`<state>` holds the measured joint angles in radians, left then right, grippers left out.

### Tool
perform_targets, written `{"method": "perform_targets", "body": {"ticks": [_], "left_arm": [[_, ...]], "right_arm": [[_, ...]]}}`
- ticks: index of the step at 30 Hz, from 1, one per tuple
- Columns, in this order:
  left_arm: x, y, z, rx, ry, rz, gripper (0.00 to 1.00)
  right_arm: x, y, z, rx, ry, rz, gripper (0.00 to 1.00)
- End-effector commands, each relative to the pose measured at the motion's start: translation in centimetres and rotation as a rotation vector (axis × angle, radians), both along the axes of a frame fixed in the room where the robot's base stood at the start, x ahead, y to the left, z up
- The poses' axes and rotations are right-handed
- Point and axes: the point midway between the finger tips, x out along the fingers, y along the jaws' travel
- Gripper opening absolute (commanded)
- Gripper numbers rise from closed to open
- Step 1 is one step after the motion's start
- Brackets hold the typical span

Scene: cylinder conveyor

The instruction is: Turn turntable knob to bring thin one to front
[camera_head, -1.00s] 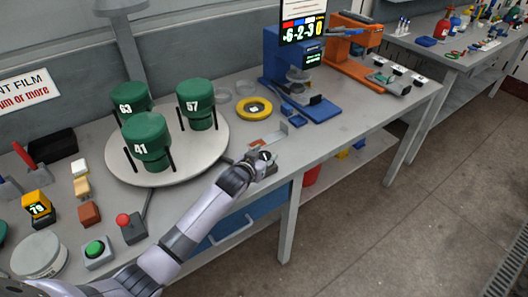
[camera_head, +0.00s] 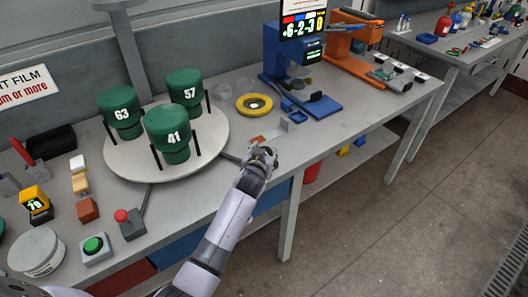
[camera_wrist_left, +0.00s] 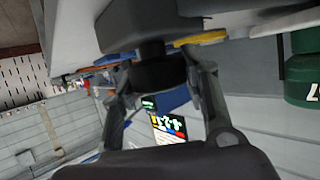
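The round pale turntable (camera_head: 122,165) stands on the bench. It carries three green cylinders: 63 (camera_head: 120,112) at left, 57 (camera_head: 185,95) at the back right, and 41 (camera_head: 168,135) at front, slightly right. They look alike in width; I cannot tell the thin one by shape. My left gripper (camera_head: 262,155) is low at the bench's front edge, right of the turntable. The gripper hides the knob in the head view. My right gripper is out of view.
A yellow ring (camera_head: 254,105) and a small metal bracket (camera_head: 282,135) lie behind the gripper. A blue machine (camera_head: 285,60) stands beyond. A red-knobbed lever box (camera_head: 130,225) and a green button box (camera_head: 95,248) are at front left.

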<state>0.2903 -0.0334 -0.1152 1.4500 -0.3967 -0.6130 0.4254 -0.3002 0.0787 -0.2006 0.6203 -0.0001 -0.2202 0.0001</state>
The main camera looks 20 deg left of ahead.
Motion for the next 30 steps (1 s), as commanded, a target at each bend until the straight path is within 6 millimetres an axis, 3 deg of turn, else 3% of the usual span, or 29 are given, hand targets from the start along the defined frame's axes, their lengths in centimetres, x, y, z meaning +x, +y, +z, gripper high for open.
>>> {"method": "perform_targets", "body": {"ticks": [8, 19, 23, 30], "left_arm": [[0.0, 0.0, 0.0, 0.000, -0.001, -0.001, 0.60], [-0.4, -0.1, 0.2, -0.001, -0.001, -0.001, 0.60], [-1.8, -0.3, 0.7, -0.001, -0.001, -0.001, 0.60], [-6.1, -0.8, 2.5, -0.002, -0.001, 0.000, 0.60]], "right_arm": [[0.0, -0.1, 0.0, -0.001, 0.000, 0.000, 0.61], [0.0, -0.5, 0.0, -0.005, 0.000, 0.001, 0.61], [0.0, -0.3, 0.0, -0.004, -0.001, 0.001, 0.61], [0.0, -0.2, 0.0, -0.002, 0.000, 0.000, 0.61]]}}
